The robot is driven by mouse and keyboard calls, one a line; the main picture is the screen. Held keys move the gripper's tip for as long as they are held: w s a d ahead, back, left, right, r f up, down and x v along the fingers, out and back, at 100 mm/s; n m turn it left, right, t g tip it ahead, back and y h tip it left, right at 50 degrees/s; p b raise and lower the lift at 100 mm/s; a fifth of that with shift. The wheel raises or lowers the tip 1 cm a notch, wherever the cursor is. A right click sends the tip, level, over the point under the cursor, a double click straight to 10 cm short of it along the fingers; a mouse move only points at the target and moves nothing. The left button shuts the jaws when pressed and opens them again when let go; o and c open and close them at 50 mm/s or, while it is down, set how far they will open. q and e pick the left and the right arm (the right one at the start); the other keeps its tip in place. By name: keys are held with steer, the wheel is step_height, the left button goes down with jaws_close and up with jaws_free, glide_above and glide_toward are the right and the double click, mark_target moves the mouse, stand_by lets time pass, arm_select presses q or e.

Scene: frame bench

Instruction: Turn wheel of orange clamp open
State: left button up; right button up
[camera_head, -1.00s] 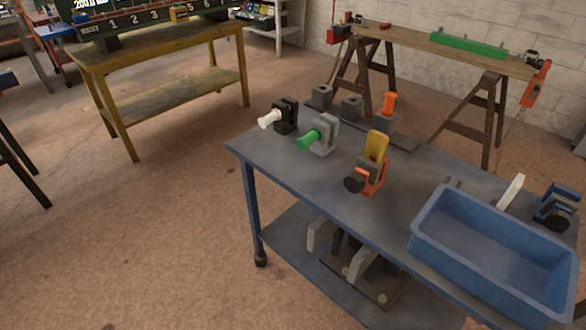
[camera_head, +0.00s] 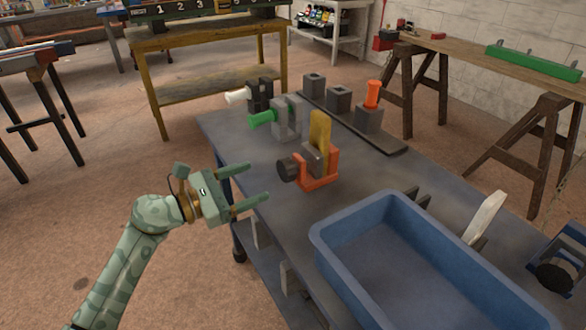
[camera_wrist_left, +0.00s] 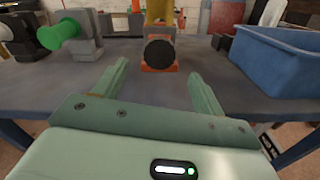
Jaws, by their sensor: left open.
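The orange clamp (camera_head: 320,183) stands on the blue-grey bench and holds a grey block with a yellow piece (camera_head: 319,130) standing up in it. Its black wheel (camera_head: 288,168) is on the left side, facing my left gripper. My left gripper (camera_head: 258,184) is open and empty, short of the wheel and apart from it. In the left wrist view the wheel (camera_wrist_left: 160,54) sits ahead, between and beyond the two green fingers (camera_wrist_left: 155,82). My right gripper is in neither current view.
A blue bin (camera_head: 330,246) stands right of the clamp. A grey holder with a green handle (camera_head: 263,119) and a black one with a white handle (camera_head: 236,96) stand behind it. A rack with an orange peg (camera_head: 373,93) lies at the far edge. A blue clamp (camera_head: 560,262) is at right.

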mark_target(282, 170)
arm_select(q)
steer(key=b+x, duration=0.2)
steer(key=x, duration=0.8)
steer(key=shift+w+d+f, duration=0.15)
steer(key=shift+w+d, duration=0.05)
steer(key=shift+d, duration=0.1)
steer(key=shift+w+d, duration=0.2)
steer(key=shift+d, duration=0.1)
arm_select(e)
steer(key=shift+w+d+f+n, duration=0.15)
steer(key=shift+w+d+f, duration=0.1)
steer(key=shift+d+f, duration=0.3)
steer(key=shift+w+d+f+n, duration=0.2)
steer(key=shift+d+f, duration=0.1)
steer(key=shift+d, duration=0.35)
